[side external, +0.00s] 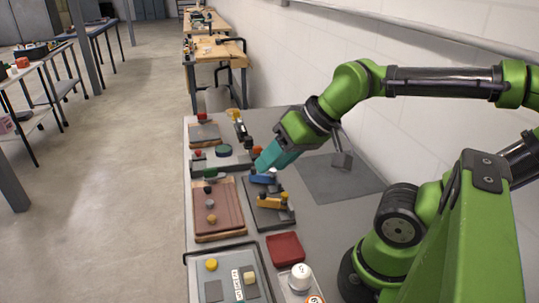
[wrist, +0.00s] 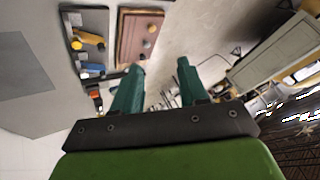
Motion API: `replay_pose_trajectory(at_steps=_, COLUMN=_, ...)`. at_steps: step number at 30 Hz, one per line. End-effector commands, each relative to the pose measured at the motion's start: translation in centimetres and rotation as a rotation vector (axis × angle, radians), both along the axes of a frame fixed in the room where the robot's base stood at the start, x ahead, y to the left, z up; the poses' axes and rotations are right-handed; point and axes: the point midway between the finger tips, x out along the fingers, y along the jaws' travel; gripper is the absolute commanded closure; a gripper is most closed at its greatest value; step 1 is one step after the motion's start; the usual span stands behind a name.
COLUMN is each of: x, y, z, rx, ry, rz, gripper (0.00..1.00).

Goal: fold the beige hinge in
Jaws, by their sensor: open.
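My gripper (side external: 267,160) has teal fingers and hangs above the far end of a dark board (side external: 264,222). In the wrist view its fingers (wrist: 160,67) are apart with nothing between them. The board carries a yellow-tan hinged piece (side external: 271,203) nearer the camera and a blue hinged piece (side external: 264,178) beyond it. Both also show in the wrist view, the yellow-tan one (wrist: 87,40) above the blue one (wrist: 88,68), left of my fingers. No piece looks plainly beige; the yellow-tan one is closest in colour. My fingers partly cover the blue piece's surroundings in the side view.
A reddish-brown board (side external: 228,198) with several round knobs lies left of the dark board. Nearer are a grey tray (side external: 217,255) and a red dish (side external: 285,248). An orange piece (side external: 257,152) sits close behind my fingers. A bare grey mat (side external: 335,183) lies right.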

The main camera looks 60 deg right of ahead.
Motion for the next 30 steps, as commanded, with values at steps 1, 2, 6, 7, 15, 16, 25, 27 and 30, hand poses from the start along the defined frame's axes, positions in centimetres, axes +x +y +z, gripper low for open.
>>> replay_pose_trajectory(at_steps=1, x=0.0, y=0.0, z=0.0, rx=0.000, ry=0.000, rz=0.000, gripper=0.57)
replay_pose_trajectory(at_steps=2, x=0.0, y=0.0, z=0.0, rx=0.000, ry=0.000, rz=0.000, gripper=0.53)
replay_pose_trajectory(at_steps=6, x=0.4, y=-0.1, z=-0.9, rx=0.004, ry=0.042, rz=-0.002, gripper=0.53)
replay_pose_trajectory(at_steps=7, x=0.7, y=-0.2, z=-1.0, rx=0.006, ry=0.054, rz=-0.006, gripper=0.53)
replay_pose_trajectory(at_steps=15, x=6.4, y=-4.6, z=-2.3, rx=0.142, ry=0.368, rz=-0.388, gripper=0.53)
replay_pose_trajectory(at_steps=16, x=7.1, y=-5.3, z=-2.6, rx=0.163, ry=0.412, rz=-0.473, gripper=0.53)
replay_pose_trajectory(at_steps=25, x=10.7, y=-11.2, z=-3.0, rx=0.312, ry=0.619, rz=-1.360, gripper=0.53)
replay_pose_trajectory(at_steps=27, x=10.6, y=-11.5, z=-2.4, rx=0.345, ry=0.615, rz=-1.472, gripper=0.53)
replay_pose_trajectory(at_steps=30, x=10.3, y=-11.4, z=-2.3, rx=0.370, ry=0.621, rz=-1.563, gripper=0.53)
